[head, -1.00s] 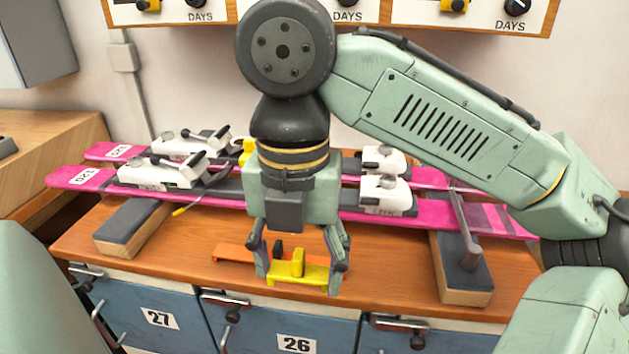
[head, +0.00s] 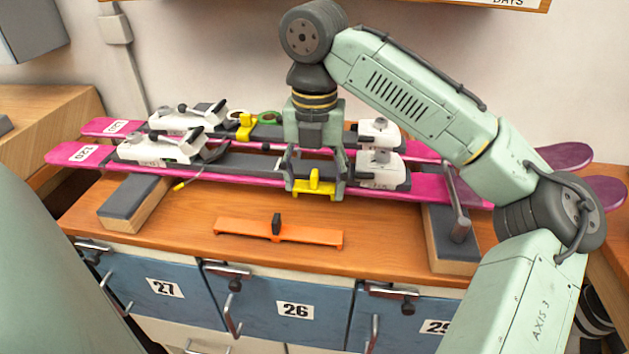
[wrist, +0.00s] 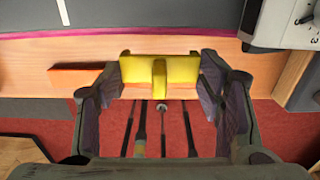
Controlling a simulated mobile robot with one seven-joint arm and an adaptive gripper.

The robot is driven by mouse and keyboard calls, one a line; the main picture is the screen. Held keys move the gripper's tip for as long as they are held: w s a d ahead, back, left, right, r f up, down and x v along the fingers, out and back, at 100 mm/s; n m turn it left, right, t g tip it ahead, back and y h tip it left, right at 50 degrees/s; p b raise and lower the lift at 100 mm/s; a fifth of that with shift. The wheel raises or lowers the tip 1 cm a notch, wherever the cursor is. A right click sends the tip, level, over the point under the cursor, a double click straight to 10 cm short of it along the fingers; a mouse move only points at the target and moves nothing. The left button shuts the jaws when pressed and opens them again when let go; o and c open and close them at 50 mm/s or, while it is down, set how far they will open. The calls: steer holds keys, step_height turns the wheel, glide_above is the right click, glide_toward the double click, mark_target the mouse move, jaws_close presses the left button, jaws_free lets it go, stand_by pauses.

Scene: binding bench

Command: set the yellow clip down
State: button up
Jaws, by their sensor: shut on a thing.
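My gripper (head: 315,188) is shut on the yellow clip (head: 314,182), with one finger at each end of it. The wrist view shows the clip (wrist: 160,70) level between the fingers, its upright tab in the middle. In the head view the clip appears in front of the near pink ski (head: 240,182), close to its white binding part (head: 380,170). I cannot tell exactly how high it is or whether it touches anything. A second yellow clip (head: 245,127) sits at the far ski (head: 105,126).
An orange bar (head: 300,234) with a black knob lies on the wooden bench (head: 385,240) in front. Dark-topped blocks (head: 130,200) (head: 450,235) support the skis. Blue numbered drawers (head: 295,300) are below the front edge. Bench around the orange bar is clear.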

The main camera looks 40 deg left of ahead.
steer(key=shift+f, duration=0.65)
steer(key=shift+f, duration=0.6)
steer(key=o, duration=1.1)
